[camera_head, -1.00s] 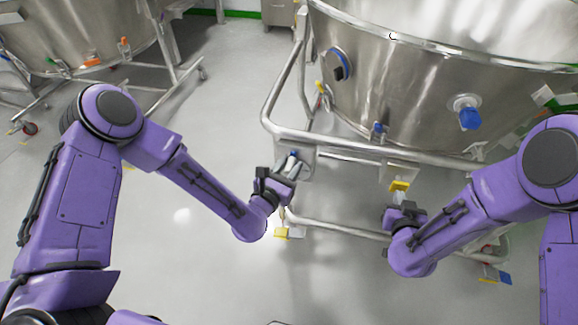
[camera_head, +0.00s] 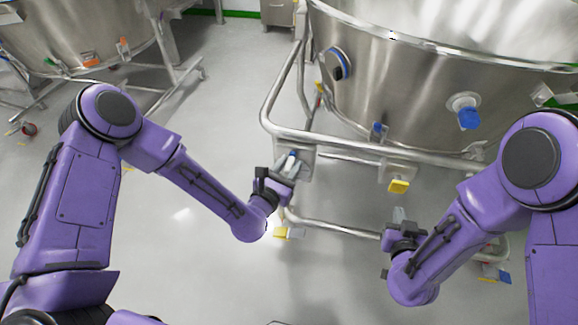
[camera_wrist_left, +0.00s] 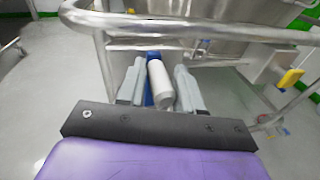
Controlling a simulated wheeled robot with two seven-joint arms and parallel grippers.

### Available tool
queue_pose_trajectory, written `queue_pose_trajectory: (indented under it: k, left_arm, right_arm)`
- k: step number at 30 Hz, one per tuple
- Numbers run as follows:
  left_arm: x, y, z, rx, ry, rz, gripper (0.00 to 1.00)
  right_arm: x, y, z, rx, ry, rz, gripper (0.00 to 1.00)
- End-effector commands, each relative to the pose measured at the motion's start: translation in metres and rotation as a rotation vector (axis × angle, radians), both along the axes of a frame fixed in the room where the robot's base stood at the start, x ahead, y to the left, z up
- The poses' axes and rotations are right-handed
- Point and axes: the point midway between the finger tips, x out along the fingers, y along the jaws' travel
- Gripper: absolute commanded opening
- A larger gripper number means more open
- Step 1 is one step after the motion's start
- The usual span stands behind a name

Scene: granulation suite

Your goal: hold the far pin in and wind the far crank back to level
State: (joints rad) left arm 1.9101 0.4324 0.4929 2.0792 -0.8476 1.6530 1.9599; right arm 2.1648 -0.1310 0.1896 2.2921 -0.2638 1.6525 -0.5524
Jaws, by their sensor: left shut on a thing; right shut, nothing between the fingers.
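My left gripper (camera_head: 286,168) is shut on a white cylindrical grip with blue beside it, at the frame's left corner bracket (camera_head: 304,158). In the left wrist view the white grip (camera_wrist_left: 160,84) lies between the two grey fingers. I cannot tell from its shape whether it is the pin or the crank. A yellow handle (camera_head: 399,186) sits on a grey plate under the frame rail; it also shows in the left wrist view (camera_wrist_left: 290,78). My right gripper (camera_head: 399,216) is shut and empty, just below the yellow handle and apart from it.
A large steel vessel (camera_head: 410,90) stands in a tubular frame (camera_head: 350,144). Blue fittings (camera_head: 470,117) stick out of its wall. A lower rail (camera_head: 335,228) and a yellow pedal (camera_head: 281,232) are near the floor. Another vessel stands at left. The floor between is clear.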

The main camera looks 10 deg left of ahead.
Motion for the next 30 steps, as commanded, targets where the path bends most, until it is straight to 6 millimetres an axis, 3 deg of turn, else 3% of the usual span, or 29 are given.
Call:
queue_pose_trajectory:
  k: [1, 3, 13, 30]
  left_arm:
    - [-0.001, -0.001, 0.000, 0.000, 0.000, -0.005, 0.42]
    - [-0.001, -0.001, 0.000, 0.000, 0.000, -0.004, 0.60]
    - [-0.006, 0.000, -0.001, 0.001, 0.003, -0.002, 0.60]
    - [-0.087, -0.001, -0.001, 0.000, 0.004, -0.003, 0.60]
  right_arm:
    - [0.000, 0.000, 0.000, 0.000, 0.000, 0.000, 0.00]
    - [0.000, 0.000, 0.000, 0.000, 0.000, 0.000, 0.00]
    - [0.000, 0.000, 0.000, 0.000, 0.000, 0.000, 0.00]
    - [0.000, 0.000, 0.000, 0.000, 0.000, -0.001, 0.00]
